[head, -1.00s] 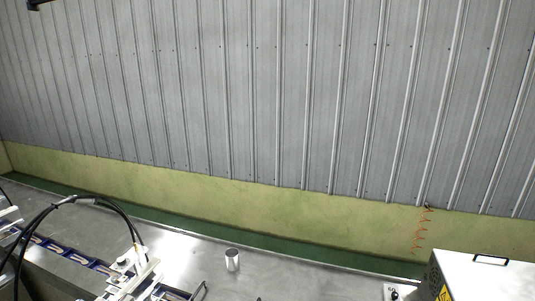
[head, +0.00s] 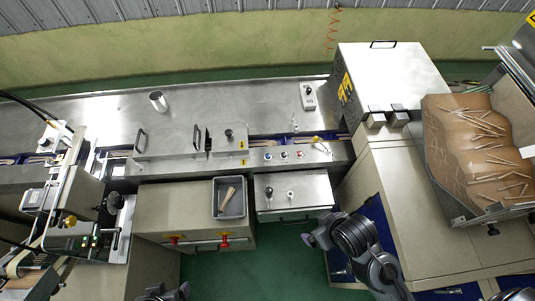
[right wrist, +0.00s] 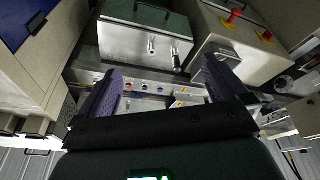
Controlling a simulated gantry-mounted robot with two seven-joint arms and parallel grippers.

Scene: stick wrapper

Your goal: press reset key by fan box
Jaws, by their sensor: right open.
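A row of small round buttons, blue to red, sits on the metal panel of the line in the head view: a blue button (head: 267,156), a middle button (head: 284,155) and a red button (head: 300,154). A small grey switch box (head: 308,96) with a dark knob stands behind them, near the large white box (head: 392,75) with yellow warning labels. I cannot tell which part is the reset key. My right gripper (head: 318,234) is open and empty, in front of the panel; its purple fingers frame the buttons in the right wrist view (right wrist: 160,90). My left gripper (head: 165,292) is barely visible at the bottom edge.
A grey tray (head: 229,210) with sticks stands on a cabinet with red handles. A metal box (head: 293,190) with two knobs lies between my right gripper and the panel. A bin of sticks (head: 480,140) is at right. Green floor is clear at bottom centre.

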